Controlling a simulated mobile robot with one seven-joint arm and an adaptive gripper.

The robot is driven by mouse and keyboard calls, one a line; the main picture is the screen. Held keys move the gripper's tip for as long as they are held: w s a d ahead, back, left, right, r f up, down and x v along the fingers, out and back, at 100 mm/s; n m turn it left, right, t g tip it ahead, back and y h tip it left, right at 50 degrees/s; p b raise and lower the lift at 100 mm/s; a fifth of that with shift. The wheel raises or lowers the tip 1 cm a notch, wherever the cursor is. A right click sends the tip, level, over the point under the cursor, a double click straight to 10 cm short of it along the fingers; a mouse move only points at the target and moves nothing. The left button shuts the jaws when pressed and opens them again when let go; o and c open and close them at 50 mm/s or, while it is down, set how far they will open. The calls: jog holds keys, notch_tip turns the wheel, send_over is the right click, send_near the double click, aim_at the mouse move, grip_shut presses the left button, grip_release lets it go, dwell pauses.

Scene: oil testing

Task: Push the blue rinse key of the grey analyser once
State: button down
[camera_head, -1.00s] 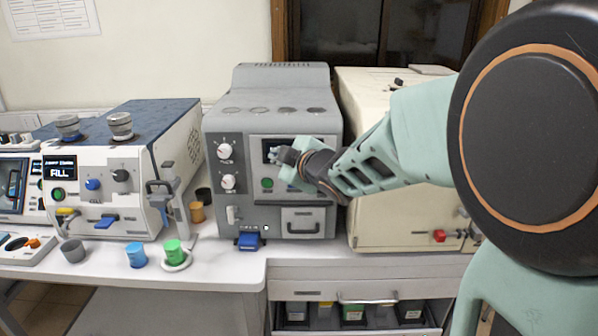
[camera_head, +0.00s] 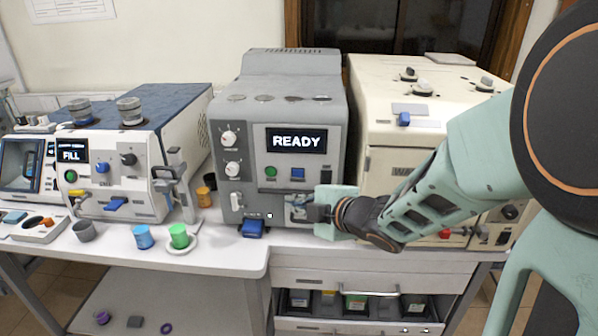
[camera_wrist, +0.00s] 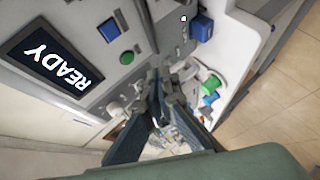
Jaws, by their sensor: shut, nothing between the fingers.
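The grey analyser (camera_head: 290,95) stands mid-table with its display (camera_head: 297,141) reading READY. A square blue key (camera_head: 298,174) sits below the display, right of a round green button (camera_head: 270,173). The wrist view also shows the blue key (camera_wrist: 109,30), green button (camera_wrist: 127,57) and display (camera_wrist: 55,62). A second blue part, a tab (camera_head: 252,228), juts from the analyser's lower front. Key labels are too small to read. My gripper (camera_head: 299,206) is shut and empty, below the blue key, in front of the lower panel. It partly hides the drawer there. Contact cannot be told.
A cream machine (camera_head: 400,135) stands close on the right, behind my arm. A white machine (camera_head: 135,165) with a FILL display stands left. Blue (camera_head: 143,237) and green (camera_head: 178,236) cups stand at the table's front left. An open drawer (camera_head: 360,310) with containers lies below.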

jog(key=w+p, duration=0.2)
jog(key=w, duration=0.6)
jog(key=shift+w+d, duration=0.2)
jog(key=shift+w, duration=0.2)
dwell(1.1)
jog(key=shift+w, duration=0.4)
jog(key=shift+w, duration=0.4)
dwell(0.6)
jog(key=shift+s, duration=0.1)
jog(key=shift+s+b, duration=0.3)
jog(key=shift+s, duration=0.45)
jog(key=shift+s+a+b, duration=0.1)
jog(key=shift+s+b, duration=0.6)
jog(key=shift+s, duration=1.8)
